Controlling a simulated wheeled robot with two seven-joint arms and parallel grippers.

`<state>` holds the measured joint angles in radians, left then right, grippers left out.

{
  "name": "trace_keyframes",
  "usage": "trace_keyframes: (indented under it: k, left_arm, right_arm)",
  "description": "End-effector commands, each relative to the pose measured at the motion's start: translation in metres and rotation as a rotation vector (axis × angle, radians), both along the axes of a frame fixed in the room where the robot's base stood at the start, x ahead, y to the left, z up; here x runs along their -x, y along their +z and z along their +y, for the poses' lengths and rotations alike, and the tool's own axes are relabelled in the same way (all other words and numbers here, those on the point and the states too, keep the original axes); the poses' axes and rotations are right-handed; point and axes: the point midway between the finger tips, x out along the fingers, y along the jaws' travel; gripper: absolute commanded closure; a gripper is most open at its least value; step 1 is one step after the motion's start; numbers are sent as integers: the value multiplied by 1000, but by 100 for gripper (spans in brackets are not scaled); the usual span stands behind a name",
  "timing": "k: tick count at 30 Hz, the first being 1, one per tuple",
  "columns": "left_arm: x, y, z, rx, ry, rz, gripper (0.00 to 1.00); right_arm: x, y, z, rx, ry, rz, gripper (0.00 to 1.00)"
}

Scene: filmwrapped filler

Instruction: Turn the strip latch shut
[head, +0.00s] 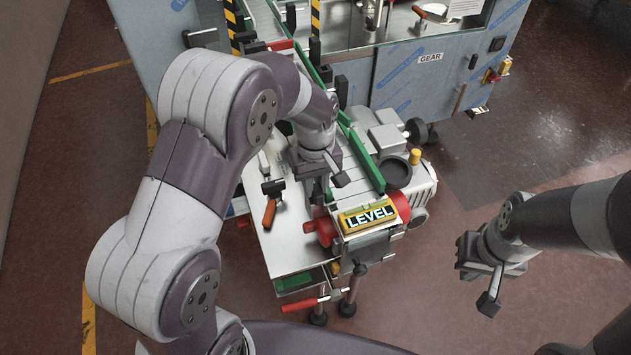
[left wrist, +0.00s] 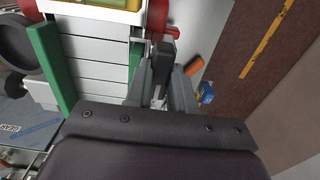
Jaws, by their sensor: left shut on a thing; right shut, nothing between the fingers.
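My left gripper (head: 318,192) is at the left side of the conveyor's near end, beside the green side rail. In the left wrist view its fingers (left wrist: 162,78) are closed on a dark upright piece (left wrist: 163,60), which looks like the strip latch. A thin grey metal bracket (left wrist: 150,37) shows just beyond it, near the red roller end. In the head view the latch is mostly hidden by my gripper, and its exact angle cannot be told. My right gripper (head: 489,303) is shut and empty, over the floor to the right, far from the conveyor.
An orange-handled tool (head: 269,212) lies on the pale side table (head: 290,258). A red-handled lever (head: 300,304) sticks out below. The floor at right is clear.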

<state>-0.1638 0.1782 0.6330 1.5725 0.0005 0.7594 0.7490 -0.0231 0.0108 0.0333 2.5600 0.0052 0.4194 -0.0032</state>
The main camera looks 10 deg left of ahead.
Motion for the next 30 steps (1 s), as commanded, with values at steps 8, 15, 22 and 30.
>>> trace_keyframes:
  k: [8, 15, 22, 30]
  left_arm:
    - [-1, 1, 0, 0, -108, -4, 100]
    - [-2, 2, 0, 0, -309, -4, 100]
    - [-2, 2, 0, -1, -529, -5, 100]
    - [-3, 2, 0, -2, -785, -7, 100]
  right_arm:
    - [0, 2, 0, 0, 0, 0, 100]
    - [0, 5, 0, 0, 0, 0, 100]
    - [0, 7, 0, 0, 0, 0, 100]
    - [0, 10, 0, 0, 0, 0, 100]
